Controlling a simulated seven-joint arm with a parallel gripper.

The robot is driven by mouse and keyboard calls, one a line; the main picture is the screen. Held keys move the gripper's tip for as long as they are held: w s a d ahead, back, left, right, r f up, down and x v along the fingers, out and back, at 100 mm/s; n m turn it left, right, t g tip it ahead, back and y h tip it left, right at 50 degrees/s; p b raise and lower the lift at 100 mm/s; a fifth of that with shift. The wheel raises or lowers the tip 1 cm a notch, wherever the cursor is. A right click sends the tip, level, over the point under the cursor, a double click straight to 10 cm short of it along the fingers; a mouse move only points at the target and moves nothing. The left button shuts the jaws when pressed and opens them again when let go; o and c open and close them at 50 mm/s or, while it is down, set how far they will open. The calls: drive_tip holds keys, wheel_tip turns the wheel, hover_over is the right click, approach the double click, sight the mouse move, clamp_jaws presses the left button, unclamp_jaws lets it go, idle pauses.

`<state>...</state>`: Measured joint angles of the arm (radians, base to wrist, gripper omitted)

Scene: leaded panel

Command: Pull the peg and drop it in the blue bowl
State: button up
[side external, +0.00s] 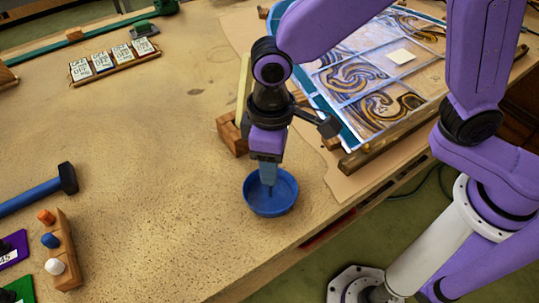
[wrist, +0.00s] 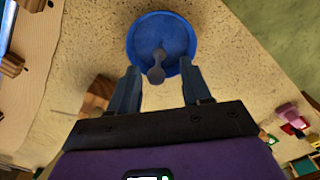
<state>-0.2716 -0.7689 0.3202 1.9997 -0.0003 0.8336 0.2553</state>
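The blue bowl (side external: 281,203) stands on the bench directly below my gripper (side external: 268,182); it also shows at the top of the wrist view (wrist: 180,25). In the wrist view my gripper (wrist: 160,88) is open, its two fingers well apart with nothing touching them. A grey-blue peg (wrist: 157,68) with a rounded end shows between and beyond the fingers, over the bowl's inside and near rim. I cannot tell whether it rests in the bowl or is just above it. In the side view the fingers largely hide it.
A wooden block (side external: 60,246) with orange, blue and white pegs stands at lower left, near a blue hammer (side external: 40,190). Another wooden block (side external: 232,136) is behind my gripper. The leaded panel (side external: 372,85) lies at upper right. The bench's middle left is clear.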

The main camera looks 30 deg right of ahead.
drive_tip(key=shift+a+r, duration=0.1)
drive_tip(key=shift+r, duration=0.25)
wheel_tip(320, 180, up, 17)
drive_tip(key=s+d+f+n, duration=0.1)
drive_tip(key=s+d+f, duration=0.3)
drive_tip(key=d, duration=0.5)
drive_tip(key=s+d+f+n, duration=0.1)
drive_tip(key=s+d+f, duration=0.3)
drive_tip(key=d, duration=0.5)
drive_tip(key=s+d+f+n, duration=0.1)
drive_tip(key=s+d+f, duration=0.4)
drive_tip(key=d, duration=0.4)
drive_tip(key=shift+s+n+y, duration=0.15)
drive_tip(key=shift+n+y, duration=0.15)
drive_tip(key=shift+a, duration=0.1)
idle(2.0)
